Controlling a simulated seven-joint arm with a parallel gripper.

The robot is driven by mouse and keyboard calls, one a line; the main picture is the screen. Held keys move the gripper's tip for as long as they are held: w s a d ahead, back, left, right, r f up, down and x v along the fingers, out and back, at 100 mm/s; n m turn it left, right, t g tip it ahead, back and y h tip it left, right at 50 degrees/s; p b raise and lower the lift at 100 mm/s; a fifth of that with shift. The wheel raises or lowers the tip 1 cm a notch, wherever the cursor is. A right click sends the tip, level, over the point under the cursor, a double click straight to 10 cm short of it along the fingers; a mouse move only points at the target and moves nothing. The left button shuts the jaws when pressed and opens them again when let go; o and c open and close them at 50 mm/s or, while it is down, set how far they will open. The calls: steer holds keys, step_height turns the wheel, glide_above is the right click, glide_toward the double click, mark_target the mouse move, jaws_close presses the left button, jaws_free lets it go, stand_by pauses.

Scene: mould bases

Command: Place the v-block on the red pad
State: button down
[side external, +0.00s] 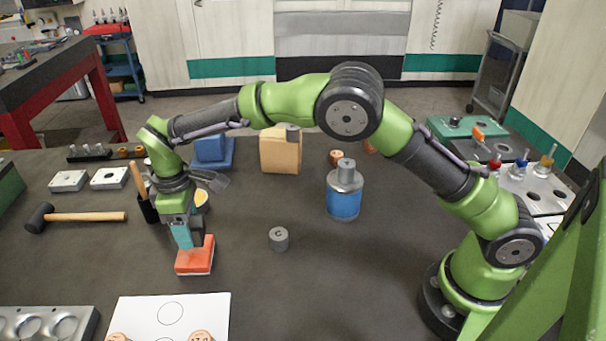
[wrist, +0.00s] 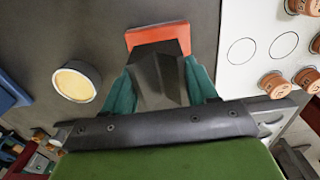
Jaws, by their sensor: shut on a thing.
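The red pad (side external: 193,266) lies on the dark bench at the left of the side view, and its far part shows in the wrist view (wrist: 158,34). My gripper (side external: 186,238) points down over the pad, its teal fingers shut on the dark grey v-block (wrist: 160,75). The wrist view shows the v-block between both fingers, its groove facing the camera, overlapping the pad. In the side view the v-block (side external: 198,233) is partly hidden behind a finger. I cannot tell whether its underside touches the pad.
A white sheet with printed circles (side external: 170,312) and cork-coloured pieces lies in front of the pad. A mallet (side external: 85,216) lies to the left. A grey cylinder (side external: 278,238) and a blue-banded bottle (side external: 344,195) stand to the right. A round yellowish dish (wrist: 76,82) is close by.

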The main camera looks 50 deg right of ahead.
steer(key=shift+w+a+f, duration=0.1)
steer(key=shift+w+f, duration=0.05)
steer(key=shift+f, duration=1.5)
steer(key=shift+f, duration=0.1)
steer(key=shift+c, duration=1.6)
jaws_free()
steer(key=shift+f, duration=0.15)
